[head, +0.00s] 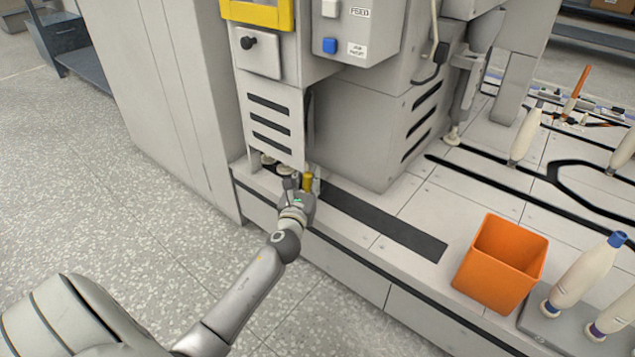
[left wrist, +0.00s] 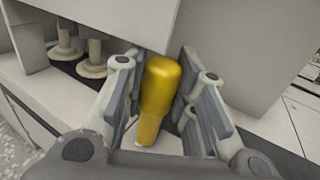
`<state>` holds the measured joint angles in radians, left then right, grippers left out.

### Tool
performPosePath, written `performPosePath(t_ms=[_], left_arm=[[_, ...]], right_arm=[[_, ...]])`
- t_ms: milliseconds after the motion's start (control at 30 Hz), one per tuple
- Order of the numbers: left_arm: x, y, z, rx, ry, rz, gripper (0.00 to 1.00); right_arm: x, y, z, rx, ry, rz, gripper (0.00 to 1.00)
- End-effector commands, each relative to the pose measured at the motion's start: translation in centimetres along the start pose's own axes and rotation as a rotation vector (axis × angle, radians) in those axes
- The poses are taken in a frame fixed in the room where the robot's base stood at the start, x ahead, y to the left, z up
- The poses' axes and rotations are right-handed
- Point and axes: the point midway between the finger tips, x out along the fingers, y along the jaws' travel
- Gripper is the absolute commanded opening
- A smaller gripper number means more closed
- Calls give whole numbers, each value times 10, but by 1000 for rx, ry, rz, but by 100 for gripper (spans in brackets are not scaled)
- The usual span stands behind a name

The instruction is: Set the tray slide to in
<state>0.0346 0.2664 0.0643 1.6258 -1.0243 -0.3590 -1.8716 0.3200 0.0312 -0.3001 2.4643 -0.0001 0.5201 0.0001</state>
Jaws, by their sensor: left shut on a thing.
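The tray slide's yellow handle (head: 308,181) stands low at the front of the grey machine. It shows large and upright in the left wrist view (left wrist: 158,95). My left gripper (head: 303,190) is shut on the yellow handle, with one finger on each side of it. The tray (left wrist: 65,66) under the machine is dark and shows only in part. The machine housing hides the rest of the tray. My right gripper is not in view.
The grey machine housing (head: 365,125) rises close behind and to the right of my gripper. A tall grey cabinet (head: 170,90) stands to the left. An orange bin (head: 500,262) and white bobbins (head: 588,272) stand on the worktop at the right. The floor in front is clear.

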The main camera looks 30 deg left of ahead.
Motion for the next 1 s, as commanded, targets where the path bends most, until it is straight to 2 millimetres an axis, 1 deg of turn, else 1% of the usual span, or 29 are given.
performPosePath(t_ms=[100, 267, 300, 433, 467, 700, 800, 933, 1000], left_arm=[[1, 2, 0, 0, 0, 2, 0], [1, 2, 0, -1, 0, 2, 0], [1, 2, 0, -1, 0, 2, 29], [1, 2, 0, -1, 0, 2, 46], [1, 2, 0, -1, 0, 1, 48], [1, 1, 0, -1, 0, 1, 48], [-1, 1, 0, -1, 1, 1, 48], [-11, 1, -1, 0, 2, 0, 48], [-21, 2, -2, 1, 2, 1, 48]], right_arm=[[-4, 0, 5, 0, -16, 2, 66], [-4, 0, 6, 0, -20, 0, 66], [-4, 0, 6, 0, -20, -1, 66], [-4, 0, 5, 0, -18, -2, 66], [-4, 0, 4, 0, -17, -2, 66], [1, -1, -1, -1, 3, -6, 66], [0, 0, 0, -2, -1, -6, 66], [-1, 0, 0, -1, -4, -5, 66], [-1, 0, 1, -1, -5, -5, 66]])
